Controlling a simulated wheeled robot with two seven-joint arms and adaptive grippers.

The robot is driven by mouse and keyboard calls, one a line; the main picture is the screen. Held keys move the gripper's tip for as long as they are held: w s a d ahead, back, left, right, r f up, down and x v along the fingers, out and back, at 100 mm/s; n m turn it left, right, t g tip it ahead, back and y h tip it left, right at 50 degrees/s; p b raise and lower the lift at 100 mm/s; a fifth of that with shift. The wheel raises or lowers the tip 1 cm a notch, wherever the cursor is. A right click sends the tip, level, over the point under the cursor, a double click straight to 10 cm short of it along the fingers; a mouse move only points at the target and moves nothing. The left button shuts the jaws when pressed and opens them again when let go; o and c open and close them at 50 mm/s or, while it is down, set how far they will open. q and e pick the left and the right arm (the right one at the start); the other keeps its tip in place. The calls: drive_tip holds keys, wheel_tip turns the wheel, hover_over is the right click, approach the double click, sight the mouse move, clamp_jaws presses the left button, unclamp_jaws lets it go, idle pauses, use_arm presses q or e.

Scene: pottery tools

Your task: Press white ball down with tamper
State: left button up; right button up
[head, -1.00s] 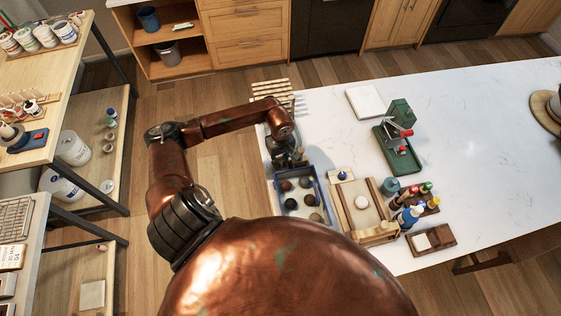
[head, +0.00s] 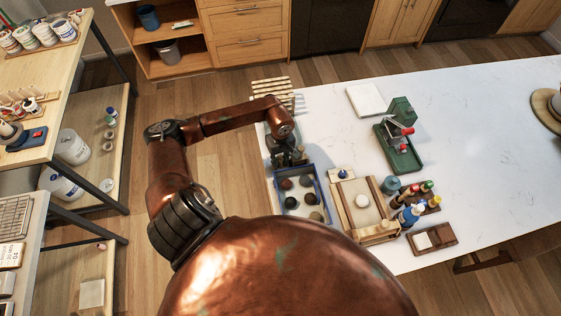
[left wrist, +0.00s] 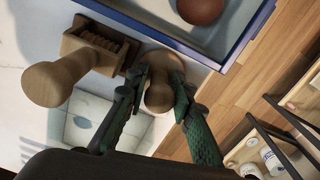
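The tamper has a round wooden handle (left wrist: 158,95) and a wider round base, and it stands on the white table beside the blue tray. My left gripper (left wrist: 162,84) is around the handle, one green finger on each side; the fingers look open, with slight gaps, though contact is hard to judge. In the head view my left gripper (head: 291,158) is at the tray's far end, and the tamper is largely hidden. A white ball (head: 361,201) lies on a wooden board (head: 376,212) right of the tray. My right gripper is not in view.
The blue tray (head: 325,196) holds several dark and pale balls; one reddish ball (left wrist: 200,9) shows in the wrist view. Another wooden-handled tool (left wrist: 58,84) stands close to my gripper. A green press (head: 401,150), bottles (head: 411,214) and a slatted rack (head: 272,92) are nearby.

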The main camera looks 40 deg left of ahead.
use_arm(q)
drive_tip(key=o, duration=0.4)
drive_tip(key=shift+r, duration=0.1)
wheel_tip(320, 180, up, 12)
drive_tip(key=shift+f, duration=0.1)
idle(0.4)
